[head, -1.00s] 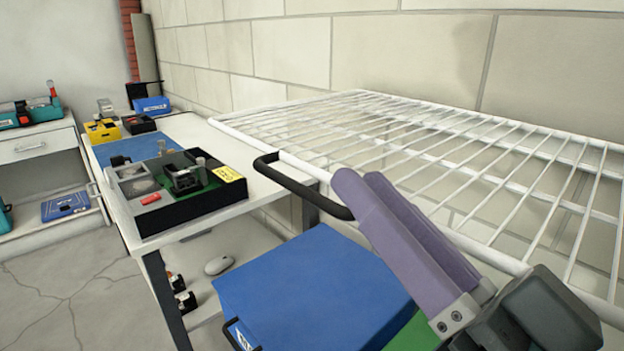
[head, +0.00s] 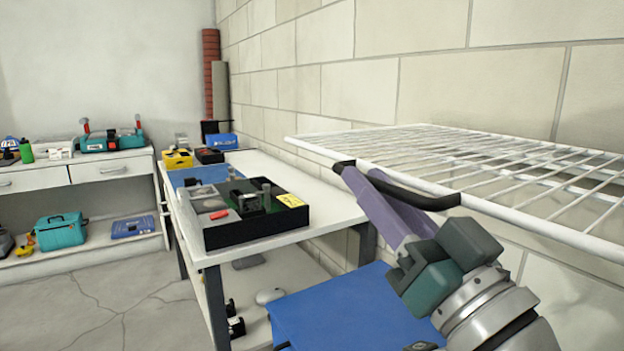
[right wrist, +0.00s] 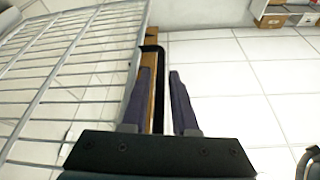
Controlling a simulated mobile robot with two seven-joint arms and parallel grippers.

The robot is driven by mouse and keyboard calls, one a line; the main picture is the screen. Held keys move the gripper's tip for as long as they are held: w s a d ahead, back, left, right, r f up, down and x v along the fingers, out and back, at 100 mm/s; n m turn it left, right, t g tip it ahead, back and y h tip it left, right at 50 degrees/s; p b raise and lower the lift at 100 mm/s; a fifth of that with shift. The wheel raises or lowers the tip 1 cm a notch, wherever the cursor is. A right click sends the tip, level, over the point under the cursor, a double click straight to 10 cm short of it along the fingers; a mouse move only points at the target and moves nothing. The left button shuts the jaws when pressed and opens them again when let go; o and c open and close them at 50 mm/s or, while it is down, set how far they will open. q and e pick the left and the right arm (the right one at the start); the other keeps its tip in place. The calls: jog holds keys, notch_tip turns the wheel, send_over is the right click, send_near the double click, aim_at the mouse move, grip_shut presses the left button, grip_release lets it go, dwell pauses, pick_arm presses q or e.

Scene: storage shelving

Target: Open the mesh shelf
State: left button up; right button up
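The mesh shelf (head: 480,165) is a white wire rack along the right wall in the head view, seen at a shallow angle. A black bar handle (head: 425,202) runs along its front edge. My right gripper (head: 360,180), with two purple fingers, is at the left part of this handle. In the right wrist view the wire mesh (right wrist: 70,75) fills the left side. The black handle (right wrist: 157,110) shows in the gap between the two spread fingers (right wrist: 160,75); I cannot tell whether either touches it. My left gripper is not in view.
A blue box (head: 335,310) stands below the shelf. A white workbench (head: 335,205) holds a black tray (head: 255,232) of parts left of the shelf. A drawer unit (head: 85,175) stands at the back left. The floor at the left (head: 100,300) is clear.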

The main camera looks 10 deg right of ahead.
jog(key=shift+w+a+r, duration=0.2)
jog(key=shift+w+r, duration=0.05)
jog(key=shift+w, duration=0.3)
grip_shut()
dwell(1.1)
